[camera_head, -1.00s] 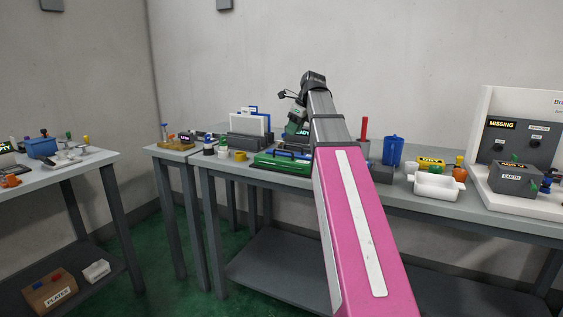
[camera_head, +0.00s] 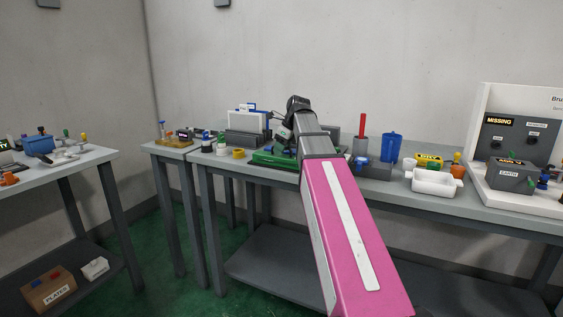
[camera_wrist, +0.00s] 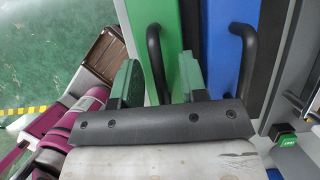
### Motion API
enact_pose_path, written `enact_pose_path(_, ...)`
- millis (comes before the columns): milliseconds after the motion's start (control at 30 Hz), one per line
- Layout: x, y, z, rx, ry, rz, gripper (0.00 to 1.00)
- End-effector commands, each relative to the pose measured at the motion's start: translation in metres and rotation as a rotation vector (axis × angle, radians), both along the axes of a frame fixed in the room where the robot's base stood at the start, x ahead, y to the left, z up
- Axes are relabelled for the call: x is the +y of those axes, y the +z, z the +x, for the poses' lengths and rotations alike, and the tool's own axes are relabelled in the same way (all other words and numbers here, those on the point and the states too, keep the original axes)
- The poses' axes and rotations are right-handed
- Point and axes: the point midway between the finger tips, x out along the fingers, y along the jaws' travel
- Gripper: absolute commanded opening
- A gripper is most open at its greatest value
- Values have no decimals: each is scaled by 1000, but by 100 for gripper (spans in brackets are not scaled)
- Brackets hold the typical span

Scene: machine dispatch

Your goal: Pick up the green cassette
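The green cassette (camera_wrist: 148,20) shows in the wrist view as a long green block with a black bar handle (camera_wrist: 154,55). In the head view it lies on the middle bench (camera_head: 273,160), partly hidden by my arm. My gripper (camera_wrist: 158,76) has two green-padded fingers spread apart, with the green cassette and its handle showing between them. I see no contact with the handle. In the head view my gripper (camera_head: 284,131) is small and above the cassette area.
A blue block (camera_wrist: 215,45) with a similar black handle lies right beside the green cassette. A grey rack (camera_head: 247,138) with upright panels stands behind. A blue cup (camera_head: 391,147) and white tray (camera_head: 437,182) stand to the right. A yellow cylinder (camera_head: 238,154) is to the left.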

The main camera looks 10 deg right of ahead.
Motion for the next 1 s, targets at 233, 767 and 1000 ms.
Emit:
enact_pose_path(233, 0, -2, 0, 0, 0, 0, 36)
enact_pose_path(767, 0, -2, 0, 0, 0, 0, 0)
enact_pose_path(1000, 0, -1, 0, 0, 0, 0, 0)
